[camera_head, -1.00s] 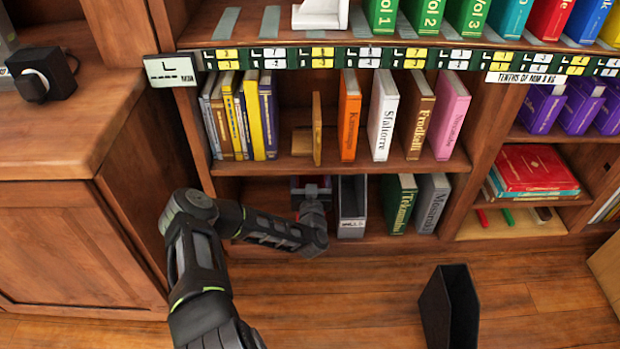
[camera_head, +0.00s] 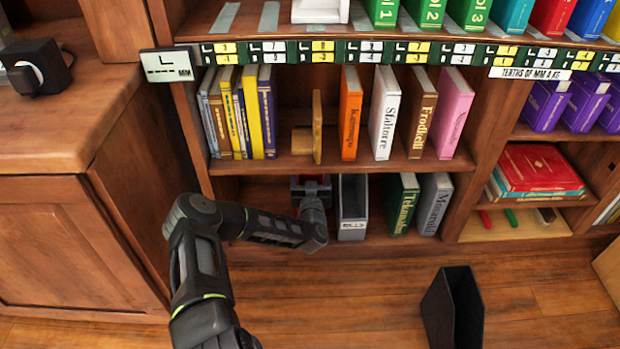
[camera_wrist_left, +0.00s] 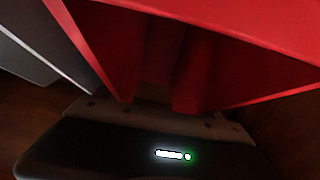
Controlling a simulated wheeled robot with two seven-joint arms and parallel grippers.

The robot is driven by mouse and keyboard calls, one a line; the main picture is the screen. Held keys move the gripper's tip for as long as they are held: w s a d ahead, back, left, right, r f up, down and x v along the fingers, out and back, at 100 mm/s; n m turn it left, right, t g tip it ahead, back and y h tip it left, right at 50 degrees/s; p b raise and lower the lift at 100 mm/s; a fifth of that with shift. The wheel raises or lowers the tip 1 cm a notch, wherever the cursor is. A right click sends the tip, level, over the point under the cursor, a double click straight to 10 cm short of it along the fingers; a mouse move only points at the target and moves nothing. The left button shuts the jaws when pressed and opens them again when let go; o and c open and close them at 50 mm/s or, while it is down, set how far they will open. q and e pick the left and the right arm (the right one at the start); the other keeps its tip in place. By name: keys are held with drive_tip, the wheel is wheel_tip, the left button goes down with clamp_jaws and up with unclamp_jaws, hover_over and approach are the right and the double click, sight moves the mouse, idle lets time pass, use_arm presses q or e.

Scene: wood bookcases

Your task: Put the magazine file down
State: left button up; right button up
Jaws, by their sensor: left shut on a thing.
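A red magazine file (camera_wrist_left: 230,35) fills the top of the left wrist view, very close to the camera. In the head view only a small dark-red part of it (camera_head: 312,181) shows on the lower shelf, behind my wrist. My left gripper (camera_head: 312,200) reaches into the left part of that lower compartment and is shut on the red file. Its fingertips and the file's base are mostly hidden, so I cannot tell whether the file touches the shelf board. My right gripper is not in view.
A grey magazine file (camera_head: 353,207) stands just right of my gripper, with a green book (camera_head: 401,204) and a grey book (camera_head: 433,204) beyond it. The board above (camera_head: 250,167) is close over my wrist. A black magazine file (camera_head: 453,308) stands on the floor.

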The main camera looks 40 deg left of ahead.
use_arm(q)
drive_tip(key=shift+f, duration=0.75)
drive_tip(key=o, duration=2.1)
drive_tip(key=p+v, duration=0.6)
drive_tip(key=v, duration=0.6)
